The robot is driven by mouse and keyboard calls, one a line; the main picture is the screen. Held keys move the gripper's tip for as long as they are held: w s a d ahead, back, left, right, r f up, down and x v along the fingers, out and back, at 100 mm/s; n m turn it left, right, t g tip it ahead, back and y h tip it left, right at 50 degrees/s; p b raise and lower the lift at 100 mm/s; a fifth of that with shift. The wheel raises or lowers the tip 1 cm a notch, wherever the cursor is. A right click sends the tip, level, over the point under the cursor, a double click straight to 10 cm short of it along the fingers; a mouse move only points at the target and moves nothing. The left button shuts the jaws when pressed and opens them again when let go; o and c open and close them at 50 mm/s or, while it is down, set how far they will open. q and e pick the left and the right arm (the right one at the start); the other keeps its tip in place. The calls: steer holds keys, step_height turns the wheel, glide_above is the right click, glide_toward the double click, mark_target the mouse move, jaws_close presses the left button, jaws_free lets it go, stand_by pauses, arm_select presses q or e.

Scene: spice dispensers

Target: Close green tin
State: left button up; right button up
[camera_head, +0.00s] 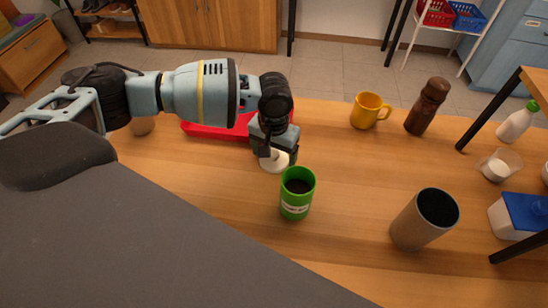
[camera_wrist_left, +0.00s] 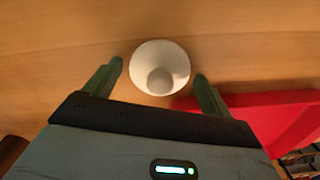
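The green tin (camera_head: 297,199) stands upright on the wooden table, its top open and its inside dark. A white round lid (camera_head: 275,165) with a knob lies just behind and left of the tin, partly hidden by my left gripper (camera_head: 273,152). In the left wrist view the lid (camera_wrist_left: 143,56) shows between the two spread fingers of the left gripper (camera_wrist_left: 158,70), with a gap on each side. The left gripper is open over the lid and holds nothing. My right gripper is not in view.
A red tray (camera_head: 215,131) lies behind the left gripper; its edge also shows in the left wrist view (camera_wrist_left: 270,112). A grey cup (camera_head: 412,226) stands right of the tin. A yellow mug (camera_head: 366,110) and brown pepper mill (camera_head: 427,106) stand farther back. The table between tin and mug is clear.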

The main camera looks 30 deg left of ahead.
mark_target(274, 153)
arm_select(q)
steer(key=c, duration=0.7)
steer(key=shift+r, duration=0.15)
step_height(274, 153, up, 10)
steer(key=shift+f+p, duration=0.15)
steer(key=shift+p, duration=0.5)
